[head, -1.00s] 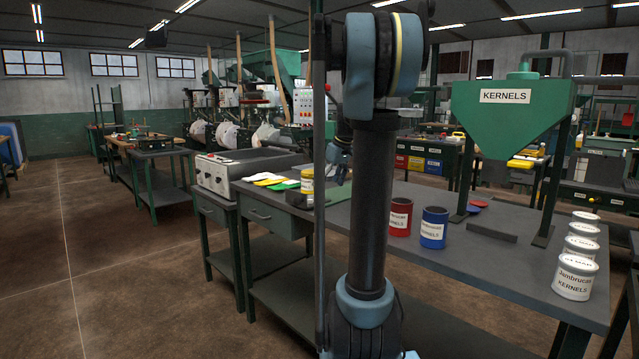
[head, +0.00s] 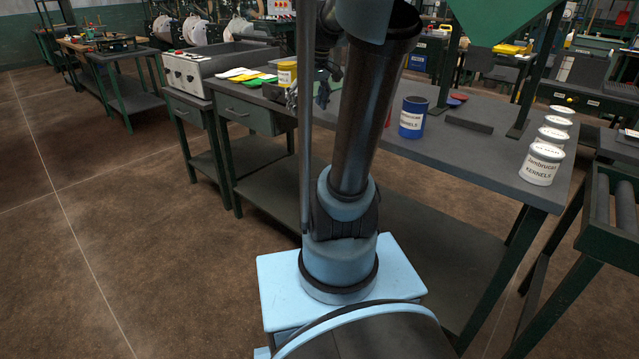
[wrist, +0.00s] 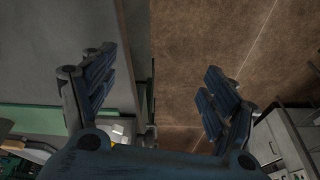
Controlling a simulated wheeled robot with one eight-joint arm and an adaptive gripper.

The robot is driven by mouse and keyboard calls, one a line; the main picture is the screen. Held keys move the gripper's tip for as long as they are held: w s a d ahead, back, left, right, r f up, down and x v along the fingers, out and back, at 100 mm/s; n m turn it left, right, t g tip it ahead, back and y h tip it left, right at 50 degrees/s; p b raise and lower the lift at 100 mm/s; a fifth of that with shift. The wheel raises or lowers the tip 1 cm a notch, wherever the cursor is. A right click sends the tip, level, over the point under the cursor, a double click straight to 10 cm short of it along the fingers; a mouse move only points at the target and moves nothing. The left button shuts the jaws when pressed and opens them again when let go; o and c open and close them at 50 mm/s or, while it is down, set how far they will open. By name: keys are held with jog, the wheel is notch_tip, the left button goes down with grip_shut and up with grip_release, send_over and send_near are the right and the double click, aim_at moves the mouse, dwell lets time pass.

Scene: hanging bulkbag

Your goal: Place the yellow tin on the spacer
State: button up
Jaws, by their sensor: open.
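The yellow tin (head: 287,74) stands upright on the grey bench, near its left end, beside a green sheet. My gripper (head: 308,96) is open and empty, just right of and in front of the tin by the bench's front edge. In the wrist view my gripper's spread fingers (wrist: 160,65) have only bench edge and floor between them. A flat dark slab (head: 469,121), which may be the spacer, lies on the bench below the green hopper; I cannot tell for sure.
A blue tin (head: 412,118) stands mid-bench; a red tin (head: 388,116) is mostly hidden behind my arm. Several white tins (head: 541,163) line the right end. Coloured sheets (head: 246,75) lie left of the yellow tin. The hopper's legs (head: 535,82) rise from the bench.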

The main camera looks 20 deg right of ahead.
jog(key=s+f+m, duration=0.2)
jog(key=s+f, duration=0.6)
jog(key=s, duration=0.2)
jog(key=s+a+f+m+h, duration=0.1)
jog(key=s+f+m, duration=0.1)
jog(key=s+f, duration=0.5)
jog(key=s, duration=0.3)
jog(key=shift+s+f+g+h, duration=0.25)
jog(key=shift+f+g+h, duration=0.05)
jog(key=shift+f+g, duration=0.1)
jog(key=shift+a, duration=0.1)
jog(key=shift+w+f, duration=0.2)
jog(key=shift+w, duration=0.3)
